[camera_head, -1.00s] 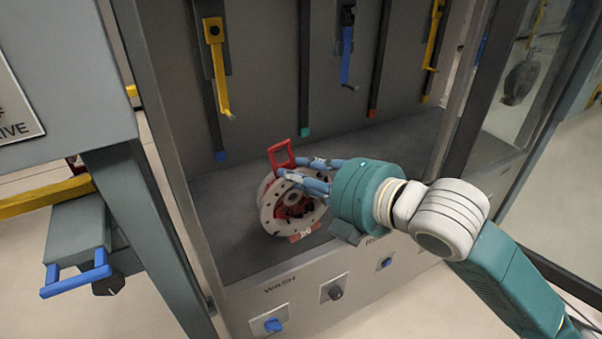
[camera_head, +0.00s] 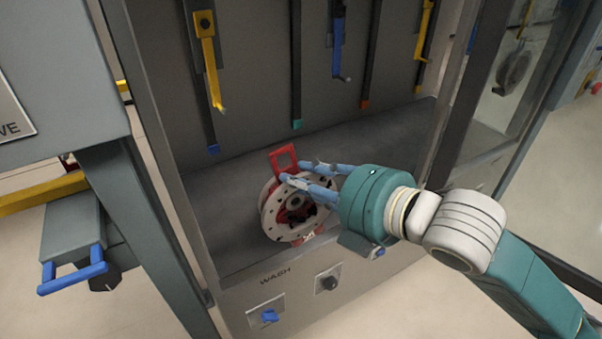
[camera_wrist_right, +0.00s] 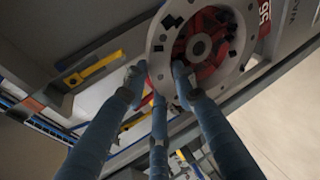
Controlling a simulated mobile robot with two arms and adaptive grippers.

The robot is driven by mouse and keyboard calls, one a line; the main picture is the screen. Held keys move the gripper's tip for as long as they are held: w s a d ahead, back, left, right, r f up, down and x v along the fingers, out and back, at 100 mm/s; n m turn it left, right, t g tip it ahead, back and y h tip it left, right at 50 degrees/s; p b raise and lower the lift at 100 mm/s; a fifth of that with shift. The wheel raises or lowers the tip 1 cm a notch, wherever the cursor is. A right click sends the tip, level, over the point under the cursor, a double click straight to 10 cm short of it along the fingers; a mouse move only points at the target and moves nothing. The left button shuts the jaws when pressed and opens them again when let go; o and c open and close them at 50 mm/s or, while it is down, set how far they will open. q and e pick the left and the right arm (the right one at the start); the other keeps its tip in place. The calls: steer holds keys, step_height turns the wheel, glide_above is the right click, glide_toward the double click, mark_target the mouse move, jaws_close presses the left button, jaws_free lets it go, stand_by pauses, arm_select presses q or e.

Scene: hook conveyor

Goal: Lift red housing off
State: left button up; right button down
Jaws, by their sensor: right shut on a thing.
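In the right wrist view the flange (camera_wrist_right: 240,64) is beside the fingertips (camera_wrist_right: 155,75). My left gripper is out of view.
Yellow hooks (camera_head: 208,55) and a blue hook (camera_head: 338,45) hang on the cabinet's back wall above. The front panel has a blue WASH knob (camera_head: 270,316) and a dark knob (camera_head: 329,283). A grey post stands left, glass right. The cabinet floor (camera_head: 385,130) behind is bare.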

steer(key=shift+s+d+r, duration=0.2)
steer(key=shift+s+d, duration=0.2)
steer(key=shift+s, duration=0.2)
steer(key=shift+s+d+r, duration=0.15)
steer(key=shift+s+d, duration=0.2)
steer(key=shift+s, duration=0.2)
steer(key=s+d+p, duration=0.4)
steer(key=s+p, duration=0.2)
steer(key=p, duration=0.6)
steer(key=shift+w+a+f, duration=0.1)
steer(key=shift+w, duration=0.05)
